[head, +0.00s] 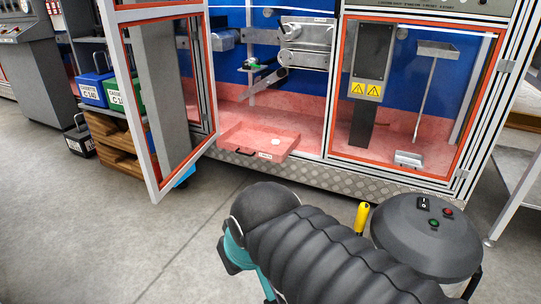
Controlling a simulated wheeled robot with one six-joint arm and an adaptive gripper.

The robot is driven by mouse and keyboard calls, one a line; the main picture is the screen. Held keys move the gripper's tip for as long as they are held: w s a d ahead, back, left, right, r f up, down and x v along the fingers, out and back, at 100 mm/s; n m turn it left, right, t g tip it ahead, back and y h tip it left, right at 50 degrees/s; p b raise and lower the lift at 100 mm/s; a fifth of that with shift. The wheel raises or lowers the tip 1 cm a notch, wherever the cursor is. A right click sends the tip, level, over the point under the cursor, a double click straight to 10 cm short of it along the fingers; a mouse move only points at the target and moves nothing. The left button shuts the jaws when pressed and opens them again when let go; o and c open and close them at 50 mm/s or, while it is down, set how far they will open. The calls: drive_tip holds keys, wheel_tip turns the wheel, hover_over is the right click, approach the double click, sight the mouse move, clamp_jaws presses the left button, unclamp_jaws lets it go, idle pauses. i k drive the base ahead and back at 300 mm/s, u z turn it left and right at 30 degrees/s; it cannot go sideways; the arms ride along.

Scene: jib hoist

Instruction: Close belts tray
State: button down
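The belts tray (237,149) is a shallow pink-red drawer at the foot of the cabinet's left bay in the head view. It sticks out past the cabinet front, over the metal plinth. It has a dark handle and a small white label, too small to read, on its front face. A small round white thing lies in it. My arm, in a black ribbed sleeve with a teal part, fills the lower middle, well in front of the tray. My gripper is not visible.
A framed glass door (178,100) stands open left of the tray, reaching toward me. The right bay's glazed door (333,120) looks shut. Blue and green crates (93,90) stand on shelving at left. The grey floor (110,240) is clear at lower left.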

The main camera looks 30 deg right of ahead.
sight(249, 140)
drive_tip(key=z, duration=0.8)
drive_tip(key=i, duration=1)
drive_tip(key=z, duration=0.05)
drive_tip(key=k, duration=0.65)
drive_tip(key=u, duration=0.75)
drive_tip(key=i, duration=1.75)
drive_tip(key=z, duration=0.7)
